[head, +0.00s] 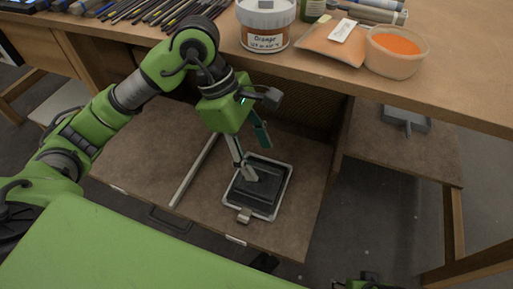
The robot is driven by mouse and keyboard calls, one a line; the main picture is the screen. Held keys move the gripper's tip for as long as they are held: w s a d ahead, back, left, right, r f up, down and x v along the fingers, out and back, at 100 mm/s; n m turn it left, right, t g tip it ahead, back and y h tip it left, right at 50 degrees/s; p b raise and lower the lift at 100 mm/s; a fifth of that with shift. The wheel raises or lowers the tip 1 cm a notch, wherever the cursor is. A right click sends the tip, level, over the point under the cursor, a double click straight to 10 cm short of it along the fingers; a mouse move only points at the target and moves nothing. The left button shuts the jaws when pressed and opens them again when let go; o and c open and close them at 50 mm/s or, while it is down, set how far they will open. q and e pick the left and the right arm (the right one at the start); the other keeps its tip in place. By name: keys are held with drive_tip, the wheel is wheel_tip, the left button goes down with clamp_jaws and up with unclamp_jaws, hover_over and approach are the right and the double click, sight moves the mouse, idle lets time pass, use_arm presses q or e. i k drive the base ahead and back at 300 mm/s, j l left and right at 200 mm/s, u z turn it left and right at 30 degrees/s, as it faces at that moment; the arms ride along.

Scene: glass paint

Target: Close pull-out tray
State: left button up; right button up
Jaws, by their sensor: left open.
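The pull-out tray (145,165) is a flat brown board extended out from under the wooden table. A dark handle (170,220) shows at its front edge. My left gripper (259,164) is open over the board, its fingers spread and pointing down. One fingertip overlaps a black, metal-rimmed frame (264,196) lying on the board; I cannot tell whether they touch. A small dark part with a green bit at the bottom edge may belong to my right arm, but I cannot make out its jaws.
A metal bar (195,172) lies on the board left of the frame. The table top (460,75) above holds an Orange jar (265,43), an orange packet (322,45), a bowl of orange powder (396,50) and several brushes (160,12). A lower shelf (430,145) sits at right.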

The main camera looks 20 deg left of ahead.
sight(166, 158)
drive_tip(key=k+l, duration=0.2)
drive_tip(key=k, duration=0.3)
drive_tip(key=k+l, duration=0.25)
drive_tip(key=k, duration=0.2)
drive_tip(key=k+l, duration=0.2)
drive_tip(key=k, duration=0.3)
